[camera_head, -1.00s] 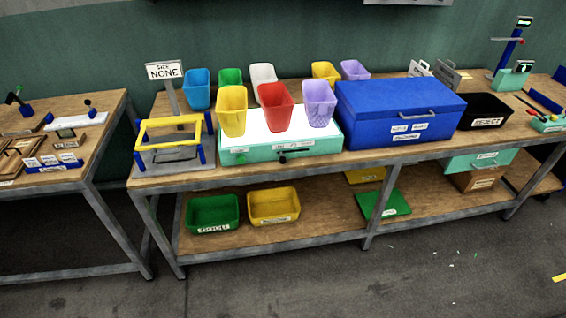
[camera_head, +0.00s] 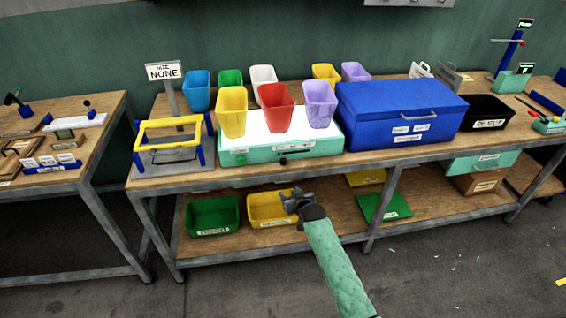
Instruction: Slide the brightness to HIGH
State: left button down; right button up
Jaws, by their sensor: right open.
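The light box (camera_head: 240,157) stands on the main table, with a glowing white top and a mint-green front. Its brightness slider is a small black knob (camera_head: 283,161) near the left end of a dark slot on the front face; the labels there are too small to read. My right gripper (camera_head: 287,196) comes up from below, in front of the table and lower than the slider, apart from it. It is open and empty, and overlaps the yellow lower bin in the picture. My left gripper is not in view.
Yellow (camera_head: 232,110), red (camera_head: 277,108) and purple (camera_head: 320,104) bins stand on the light box. A blue case (camera_head: 385,105) is close on its right, a yellow-barred frame (camera_head: 170,136) on its left. The table's metal front edge (camera_head: 330,166) runs below the slider.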

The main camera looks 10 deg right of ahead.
aim_at(285, 164)
jog(key=r+t, duration=0.1)
jog(key=r, duration=0.2)
jog(key=r+n+t, duration=0.1)
jog(key=r, duration=0.2)
jog(key=w+r+t, duration=0.1)
jog(key=r+t, duration=0.1)
jog(key=r, duration=0.1)
jog(key=shift+w+r+n+y, duration=0.1)
jog(key=shift+r+n+y, duration=0.15)
jog(key=shift+n+y, duration=0.05)
jog(key=shift+w+r, duration=0.15)
jog(key=shift+w, duration=0.2)
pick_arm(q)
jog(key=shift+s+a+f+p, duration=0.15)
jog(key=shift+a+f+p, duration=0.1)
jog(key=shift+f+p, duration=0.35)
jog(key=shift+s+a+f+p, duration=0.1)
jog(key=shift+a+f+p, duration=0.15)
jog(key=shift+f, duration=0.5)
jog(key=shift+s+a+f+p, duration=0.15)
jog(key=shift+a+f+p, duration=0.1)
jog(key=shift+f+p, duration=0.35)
pick_arm(e)
jog(key=shift+w+a, duration=0.25)
jog(key=shift+w, duration=0.9)
jog(key=shift+w+a, duration=0.2)
jog(key=shift+w, duration=0.95)
jog(key=shift+w+a, duration=0.25)
jog(key=shift+w, duration=0.9)
